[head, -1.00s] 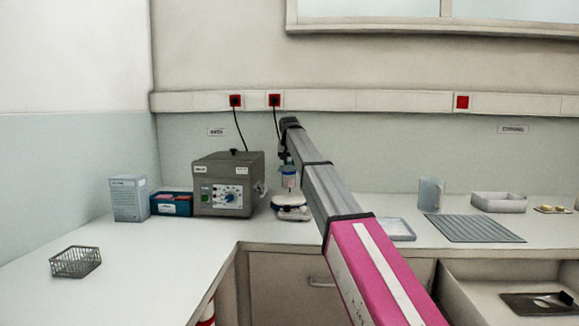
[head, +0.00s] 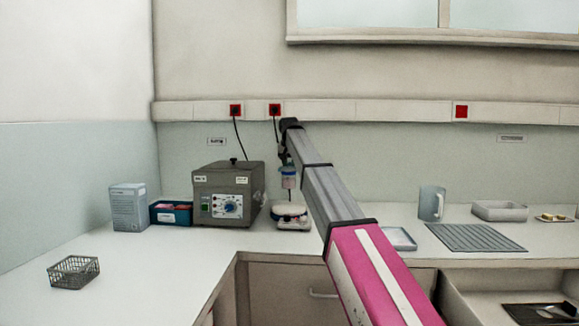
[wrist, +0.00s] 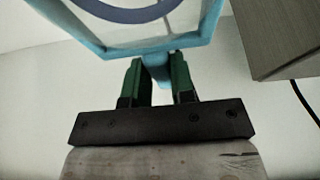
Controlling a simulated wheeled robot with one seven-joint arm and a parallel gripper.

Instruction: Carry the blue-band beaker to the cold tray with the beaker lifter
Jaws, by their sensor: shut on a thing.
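The blue-band beaker (head: 289,181) hangs upright above the small white plate device (head: 291,214), with a small gap below it. In the wrist view the clear beaker (wrist: 125,38) shows its dark blue band through the light-blue beaker lifter (wrist: 178,54). The lifter's frame is around the beaker. My gripper (wrist: 158,76) is shut on the lifter's handle between its green fingers. In the head view my gripper (head: 285,158) is small and dark. A shallow pale-blue tray (head: 412,246) lies right of my arm; I cannot tell surely that it is the cold tray.
A grey bath box (head: 213,180), a blue bin (head: 163,214) and a carton (head: 128,210) stand left of the plate device. A wire basket (head: 74,272) is front left. A ribbed mat (head: 475,237), a jug (head: 431,203) and a white tray (head: 485,211) stand right.

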